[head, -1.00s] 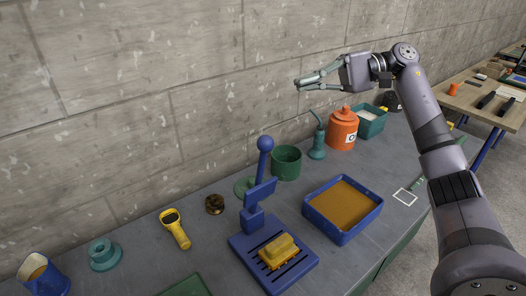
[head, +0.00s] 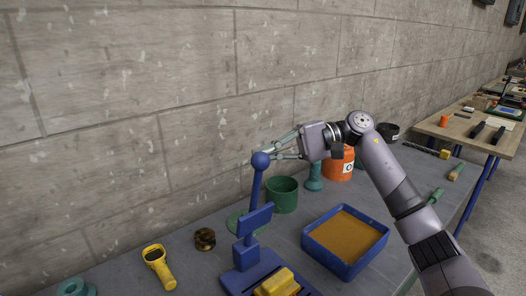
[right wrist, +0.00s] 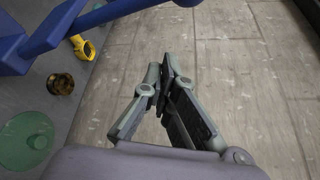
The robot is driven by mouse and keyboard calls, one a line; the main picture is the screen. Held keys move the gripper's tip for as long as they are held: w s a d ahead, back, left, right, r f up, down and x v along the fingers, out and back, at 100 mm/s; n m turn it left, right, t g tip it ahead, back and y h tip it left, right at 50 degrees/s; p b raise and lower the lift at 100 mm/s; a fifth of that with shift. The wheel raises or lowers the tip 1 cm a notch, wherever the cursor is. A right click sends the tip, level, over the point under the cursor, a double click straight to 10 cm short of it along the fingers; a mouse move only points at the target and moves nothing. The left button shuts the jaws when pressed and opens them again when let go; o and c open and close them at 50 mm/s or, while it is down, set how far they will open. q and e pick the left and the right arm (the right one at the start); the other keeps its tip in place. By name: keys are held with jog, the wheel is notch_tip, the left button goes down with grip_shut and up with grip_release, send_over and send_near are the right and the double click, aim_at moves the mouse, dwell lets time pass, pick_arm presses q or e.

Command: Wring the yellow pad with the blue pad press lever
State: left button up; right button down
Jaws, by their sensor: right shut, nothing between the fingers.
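The blue pad press (head: 241,257) stands on the bench, its lever (head: 256,190) rising upright to a round ball knob (head: 261,160). The yellow pad (head: 277,283) lies on the press's slotted base, cut by the lower edge of the head view. My right gripper (head: 272,152) is shut and empty, its fingertips right by the ball knob; I cannot tell if they touch. In the right wrist view the closed fingers (right wrist: 156,84) point at the wall, and a blue bar of the press (right wrist: 75,20) crosses the upper left. My left gripper is not in view.
A blue tray of brown material (head: 345,240) sits right of the press. A green cup (head: 281,195), a green bottle (head: 314,178) and an orange canister (head: 338,166) stand behind. A yellow torch (head: 160,268) and a brass piece (head: 205,239) lie left. The concrete wall is close behind.

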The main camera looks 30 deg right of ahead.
aim_at(263, 159)
jog(key=s+a+p, duration=0.1)
jog(key=s+a+r+p, duration=0.1)
jog(key=s, duration=0.1)
jog(key=shift+a, duration=0.25)
jog(key=shift+w, duration=0.1)
